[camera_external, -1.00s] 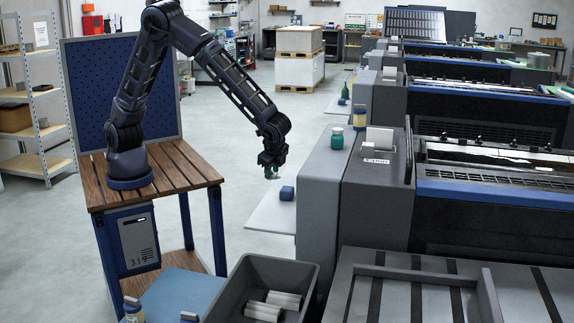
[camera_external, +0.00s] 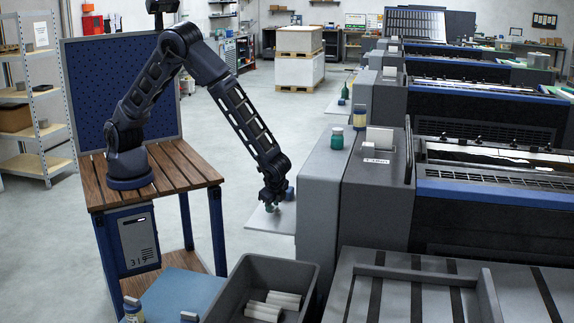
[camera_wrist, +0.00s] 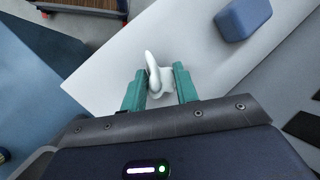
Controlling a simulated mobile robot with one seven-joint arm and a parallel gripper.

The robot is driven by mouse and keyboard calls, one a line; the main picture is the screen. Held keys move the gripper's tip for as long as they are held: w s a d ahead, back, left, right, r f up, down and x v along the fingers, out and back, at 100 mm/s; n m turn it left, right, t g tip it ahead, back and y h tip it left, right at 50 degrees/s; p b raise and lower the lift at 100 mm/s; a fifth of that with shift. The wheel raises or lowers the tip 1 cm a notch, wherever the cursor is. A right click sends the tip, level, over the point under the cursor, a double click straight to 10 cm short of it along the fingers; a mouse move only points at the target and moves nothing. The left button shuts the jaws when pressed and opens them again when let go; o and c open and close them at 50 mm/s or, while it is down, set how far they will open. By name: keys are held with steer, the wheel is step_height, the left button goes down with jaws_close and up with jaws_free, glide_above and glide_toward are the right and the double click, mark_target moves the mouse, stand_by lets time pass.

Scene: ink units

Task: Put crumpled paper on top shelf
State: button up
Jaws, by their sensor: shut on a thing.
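My gripper (camera_external: 271,207) is low over a white ledge (camera_external: 258,222) that juts from the side of the grey machine. In the wrist view my gripper's teal fingers (camera_wrist: 160,74) are shut on a small white piece, which looks like the crumpled paper (camera_wrist: 153,67). Its shape is rounded and folded. The white ledge (camera_wrist: 205,68) lies beneath it. I cannot tell whether the paper touches the ledge. A blue block (camera_wrist: 243,18) rests on the ledge at upper right, apart from the fingers; in the external view my gripper partly hides it.
The grey machine (camera_external: 325,190) stands right of the ledge, with a green-teal jar (camera_external: 336,139) on top. A dark bin (camera_external: 245,275) with white rolls is in front. A shelving rack (camera_external: 40,110) stands at far left. My arm's base is on the wooden table (camera_external: 195,175).

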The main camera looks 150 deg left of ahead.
steer(key=shift+f, duration=0.65)
steer(key=o, duration=1.1)
steer(key=shift+d, duration=0.1)
steer(key=shift+r, duration=0.35)
steer(key=v, duration=1.2)
steer(key=shift+r, duration=0.35)
